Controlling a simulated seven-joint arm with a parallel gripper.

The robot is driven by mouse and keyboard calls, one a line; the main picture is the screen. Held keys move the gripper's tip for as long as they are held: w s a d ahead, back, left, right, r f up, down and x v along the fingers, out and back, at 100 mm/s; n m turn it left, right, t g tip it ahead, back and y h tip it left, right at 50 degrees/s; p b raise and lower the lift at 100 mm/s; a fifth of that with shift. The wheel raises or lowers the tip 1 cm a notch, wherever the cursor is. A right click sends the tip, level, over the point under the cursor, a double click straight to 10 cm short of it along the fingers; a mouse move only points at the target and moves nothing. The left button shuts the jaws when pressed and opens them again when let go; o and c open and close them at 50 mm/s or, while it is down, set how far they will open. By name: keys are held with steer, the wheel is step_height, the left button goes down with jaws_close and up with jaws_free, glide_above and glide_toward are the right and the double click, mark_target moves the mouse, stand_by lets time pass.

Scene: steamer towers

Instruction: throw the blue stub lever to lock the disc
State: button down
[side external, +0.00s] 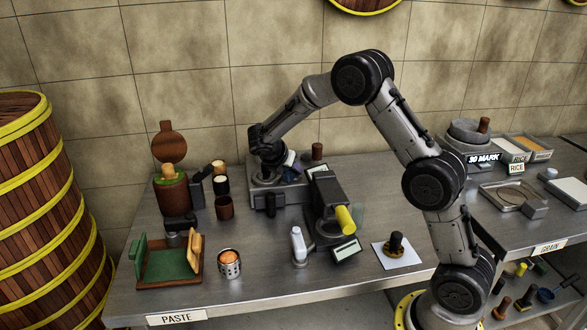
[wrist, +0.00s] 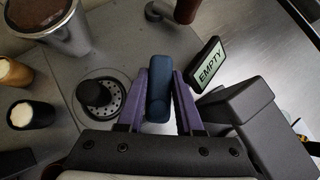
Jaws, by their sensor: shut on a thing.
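The blue stub lever (wrist: 158,90) stands between the two purple fingers of my gripper (wrist: 160,74) in the wrist view. The fingers press on it from both sides. A round perforated metal disc (wrist: 116,108) with a black knob (wrist: 93,94) lies left of the fingers, set in a grey plate. In the side view my gripper (side external: 290,160) is low over the grey machine at the back of the bench. The lever and disc are hard to make out there.
An "EMPTY" sign (wrist: 208,65) and a dark block (wrist: 245,105) stand close on the right of my gripper. A metal cup (wrist: 68,38) and small dark cups (wrist: 32,115) are on the left.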

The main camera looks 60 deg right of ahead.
steer(key=m+g, duration=0.1)
steer(key=m, duration=0.1)
steer(key=w+m+g, duration=0.1)
steer(key=g, duration=0.1)
steer(key=shift+m, duration=0.4)
steer(key=m+g, duration=0.2)
steer(key=m, duration=0.1)
steer(key=shift+w+d+m+g+y, duration=0.15)
steer(key=shift+w+m+g+y, duration=0.15)
steer(key=shift+w+y, duration=0.1)
steer(key=m+g, duration=0.1)
steer(key=m+g+y, duration=0.1)
steer(key=m, duration=0.1)
steer(key=shift+w+d+y, duration=0.2)
steer(key=shift+y, duration=0.1)
steer(key=shift+d+m+g+y, duration=0.15)
steer(key=shift+m+g+y, duration=0.4)
steer(key=shift+m, duration=0.85)
steer(key=c, duration=0.6)
jaws_free()
steer(key=shift+o, duration=0.2)
steer(key=shift+n, duration=0.4)
